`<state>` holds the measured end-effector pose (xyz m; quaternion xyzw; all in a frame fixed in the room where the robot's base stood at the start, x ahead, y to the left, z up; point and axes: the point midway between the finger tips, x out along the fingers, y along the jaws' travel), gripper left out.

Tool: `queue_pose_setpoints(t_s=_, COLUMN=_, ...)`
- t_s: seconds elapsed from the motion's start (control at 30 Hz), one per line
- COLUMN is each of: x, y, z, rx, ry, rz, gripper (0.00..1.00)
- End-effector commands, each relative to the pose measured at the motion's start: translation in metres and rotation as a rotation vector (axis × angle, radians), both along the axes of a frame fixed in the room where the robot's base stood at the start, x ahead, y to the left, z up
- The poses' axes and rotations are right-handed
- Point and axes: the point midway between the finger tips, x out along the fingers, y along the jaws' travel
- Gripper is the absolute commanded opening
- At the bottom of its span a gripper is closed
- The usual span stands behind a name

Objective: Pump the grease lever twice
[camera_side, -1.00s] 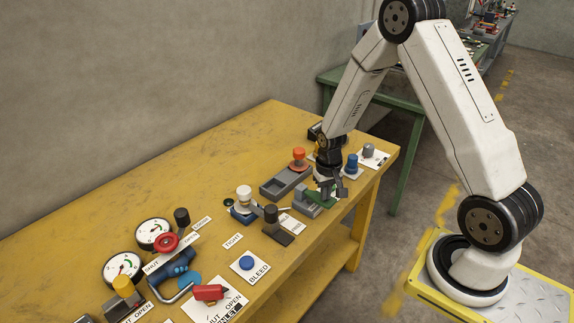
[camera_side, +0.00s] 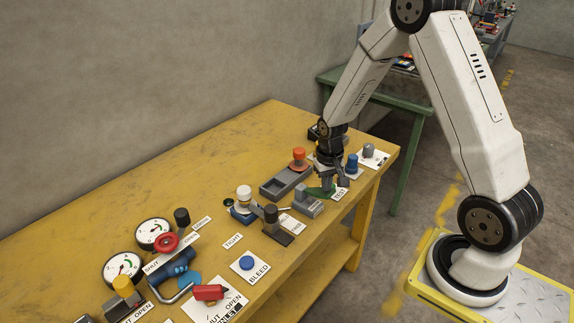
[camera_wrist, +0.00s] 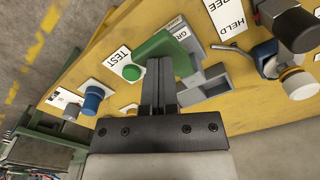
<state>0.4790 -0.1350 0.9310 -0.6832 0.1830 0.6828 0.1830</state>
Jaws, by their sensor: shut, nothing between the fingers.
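The grease lever is a green bar (camera_wrist: 165,48) on a grey stepped block (camera_wrist: 203,84), next to a partly hidden label starting "GR" in the wrist view. In the side view, the grey block (camera_side: 308,203) stands near the bench's right front, with a bit of the green lever (camera_side: 318,191) behind it. My gripper (camera_wrist: 157,62) is shut and empty. It points down, with its fingertips over the green lever and hiding part of it. In the side view my gripper (camera_side: 328,186) is low beside the block. Whether the fingertips touch the lever I cannot tell.
A green button (camera_wrist: 131,72) by the TEST label and a blue knob (camera_side: 352,164) are close by. An orange-red knob (camera_side: 298,155) on a grey slide is behind. A black-topped post (camera_side: 271,213) and white knob (camera_side: 244,193) stand to the left.

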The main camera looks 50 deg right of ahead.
Motion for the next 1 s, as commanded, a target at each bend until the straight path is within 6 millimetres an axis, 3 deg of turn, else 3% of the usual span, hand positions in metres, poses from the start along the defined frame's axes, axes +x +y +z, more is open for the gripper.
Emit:
queue_pose_setpoints(t_s=0.4, x=0.000, y=0.000, z=0.033, rx=0.000, ry=-0.001, rz=0.000, gripper=0.00)
queue_pose_setpoints(t_s=1.0, x=0.000, y=0.000, z=0.036, rx=0.000, ry=0.001, rz=0.000, gripper=0.00)
